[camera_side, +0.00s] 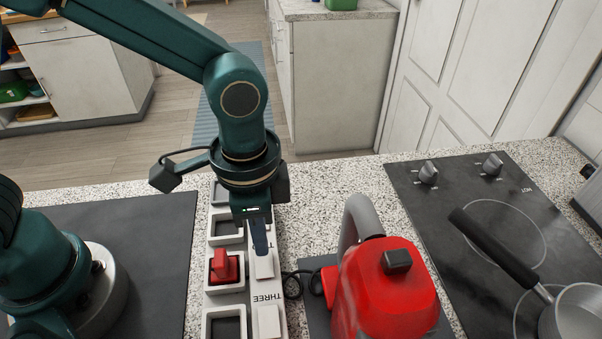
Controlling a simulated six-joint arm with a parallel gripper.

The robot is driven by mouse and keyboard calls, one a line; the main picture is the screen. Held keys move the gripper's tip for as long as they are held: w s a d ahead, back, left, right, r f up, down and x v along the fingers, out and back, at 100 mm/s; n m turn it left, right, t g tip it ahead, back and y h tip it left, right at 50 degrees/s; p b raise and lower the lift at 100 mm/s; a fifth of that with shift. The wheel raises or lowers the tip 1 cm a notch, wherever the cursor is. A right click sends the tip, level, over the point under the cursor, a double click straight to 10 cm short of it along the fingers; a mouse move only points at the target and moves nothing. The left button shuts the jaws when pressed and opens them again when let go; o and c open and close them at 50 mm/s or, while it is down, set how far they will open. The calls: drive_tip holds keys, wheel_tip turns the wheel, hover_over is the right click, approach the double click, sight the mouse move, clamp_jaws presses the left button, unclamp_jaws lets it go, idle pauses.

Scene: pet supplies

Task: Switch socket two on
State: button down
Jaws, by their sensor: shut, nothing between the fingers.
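A white power strip (241,297) runs from front to back on the speckled counter, with a column of sockets on its left and rocker switches on its right. The word THREE is printed between two of the switches. A red plug (224,266) stands in one socket. My gripper (260,250) points down with its fingers shut and empty, at the far end of a switch (264,266) to the right of the red plug. I cannot tell whether the fingertips touch it. My gripper hides other labels and switches farther back, so the socket two label cannot be read.
A red kettle (388,290) with a grey handle stands close to the right of the strip, with a dark cable between them. A black hob (490,215) with a pan (575,312) is farther right. A dark mat (158,240) lies left.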

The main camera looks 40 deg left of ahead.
drive_tip(key=shift+f, duration=0.95)
idle(0.5)
drive_tip(key=shift+r, duration=3.5)
drive_tip(key=s+a+r+n+t, duration=0.2)
drive_tip(key=a+n, duration=0.2)
drive_tip(key=a, duration=0.3)
drive_tip(key=s+a+r+n+t, duration=0.3)
drive_tip(key=a+n, duration=0.2)
drive_tip(key=a, duration=0.2)
drive_tip(key=shift+s+r+t, duration=0.15)
drive_tip(key=shift+r+t, duration=0.1)
drive_tip(key=shift+t, duration=0.05)
